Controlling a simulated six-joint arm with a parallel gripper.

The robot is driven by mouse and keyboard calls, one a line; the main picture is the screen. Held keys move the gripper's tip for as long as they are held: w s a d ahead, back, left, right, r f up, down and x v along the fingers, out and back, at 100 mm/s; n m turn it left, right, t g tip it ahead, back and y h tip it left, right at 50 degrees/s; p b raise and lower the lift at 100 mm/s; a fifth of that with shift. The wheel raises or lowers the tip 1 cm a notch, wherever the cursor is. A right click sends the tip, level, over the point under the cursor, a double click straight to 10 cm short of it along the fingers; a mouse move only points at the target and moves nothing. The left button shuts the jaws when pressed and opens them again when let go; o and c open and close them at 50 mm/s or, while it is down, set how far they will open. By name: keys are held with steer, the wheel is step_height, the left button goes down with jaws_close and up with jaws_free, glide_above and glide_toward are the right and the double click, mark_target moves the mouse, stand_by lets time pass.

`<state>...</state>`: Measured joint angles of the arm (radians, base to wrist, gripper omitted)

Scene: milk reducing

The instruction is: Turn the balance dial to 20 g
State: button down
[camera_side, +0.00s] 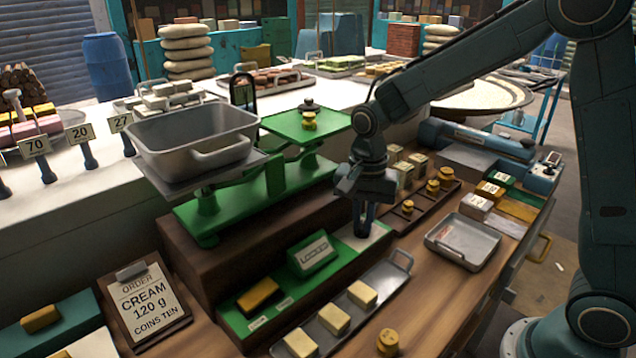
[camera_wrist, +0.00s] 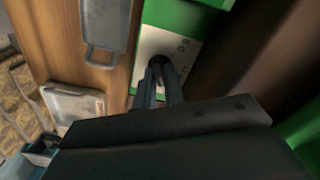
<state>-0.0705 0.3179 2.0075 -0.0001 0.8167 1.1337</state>
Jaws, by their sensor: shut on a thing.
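The balance dial sits on a white plate (camera_side: 374,238) at the far right end of the green board. The same white plate (camera_wrist: 150,44) shows marks in the wrist view. My gripper (camera_side: 361,232) points down over this plate, and its fingers (camera_wrist: 161,68) are shut on the dark dial knob, which they mostly hide. The dial's setting is not readable. The green balance (camera_side: 262,178) stands behind, with a grey tub (camera_side: 190,135) on its left side and a green plate (camera_side: 330,124) on its right. Brass and dark weights (camera_side: 309,121) sit on and above that plate.
A metal tray with cream blocks (camera_side: 337,317) lies in front of the green board. An order card (camera_side: 146,300) reads cream 120 g.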

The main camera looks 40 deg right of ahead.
mark_target(363, 224)
steer(key=c, duration=1.5)
jaws_free()
steer(key=shift+r, duration=0.15)
step_height(363, 224, up, 14)
steer(key=shift+f, duration=0.2)
steer(key=s+d+n+t, duration=0.1)
steer(key=s+n+t, duration=0.1)
steer(key=s+n, duration=0.2)
steer(key=s+n+t, duration=0.1)
steer(key=s+n, duration=0.3)
steer(key=s, duration=0.6)
steer(key=s+d+n+t, duration=0.1)
steer(key=s+n+t, duration=0.1)
steer(key=s+n, duration=0.2)
steer(key=shift+s+d+t, duration=0.15)
steer(key=shift+s+d, duration=0.05)
steer(key=shift+s, duration=0.6)
steer(key=shift+s+d+t, duration=0.15)
steer(key=shift+s, duration=0.6)
